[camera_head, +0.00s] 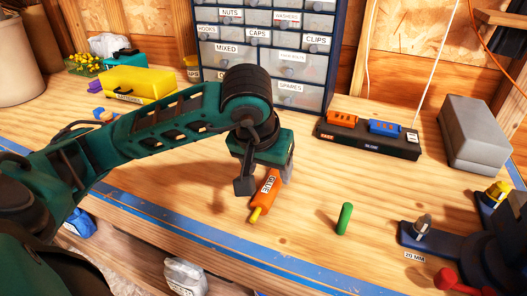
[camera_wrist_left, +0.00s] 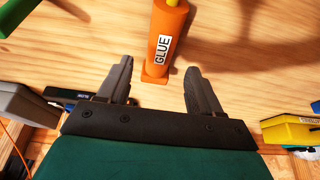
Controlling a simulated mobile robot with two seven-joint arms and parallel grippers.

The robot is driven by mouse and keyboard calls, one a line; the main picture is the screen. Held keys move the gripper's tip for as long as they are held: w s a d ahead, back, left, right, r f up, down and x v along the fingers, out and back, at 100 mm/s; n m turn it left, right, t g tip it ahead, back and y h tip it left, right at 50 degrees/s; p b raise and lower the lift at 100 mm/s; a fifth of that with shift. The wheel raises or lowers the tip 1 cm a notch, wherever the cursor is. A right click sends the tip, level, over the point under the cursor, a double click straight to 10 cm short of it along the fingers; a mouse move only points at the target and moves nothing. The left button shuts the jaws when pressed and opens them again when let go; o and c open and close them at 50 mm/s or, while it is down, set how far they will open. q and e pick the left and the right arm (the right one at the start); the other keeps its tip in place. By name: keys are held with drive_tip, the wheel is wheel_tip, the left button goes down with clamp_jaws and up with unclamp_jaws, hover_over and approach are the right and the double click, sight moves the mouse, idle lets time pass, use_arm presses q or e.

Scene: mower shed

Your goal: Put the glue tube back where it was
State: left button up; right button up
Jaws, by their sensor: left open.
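The orange glue tube (camera_head: 265,193) with a white GLUE label and a yellow nozzle appears to lie on the wooden bench, its nozzle toward the front edge. It also shows in the left wrist view (camera_wrist_left: 166,35), with its flat end between the lines of my fingers. My left gripper (camera_head: 265,180) is open at the tube's flat end, one finger on each side. In the left wrist view my left gripper (camera_wrist_left: 158,66) shows a gap on both sides of the tube. Whether it touches the tube cannot be told. My right gripper is not in view.
Behind are a labelled drawer cabinet (camera_head: 265,62), a black tray (camera_head: 368,143) with orange and blue pieces, and a grey box (camera_head: 474,133). A yellow box (camera_head: 140,84) is at left. Blue tape (camera_head: 215,238) lines the front edge.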

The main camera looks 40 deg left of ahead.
sight(263, 196)
use_arm(q)
drive_tip(key=v, duration=0.6)
drive_tip(key=shift+r, duration=0.3)
drive_tip(key=shift+s, duration=0.15)
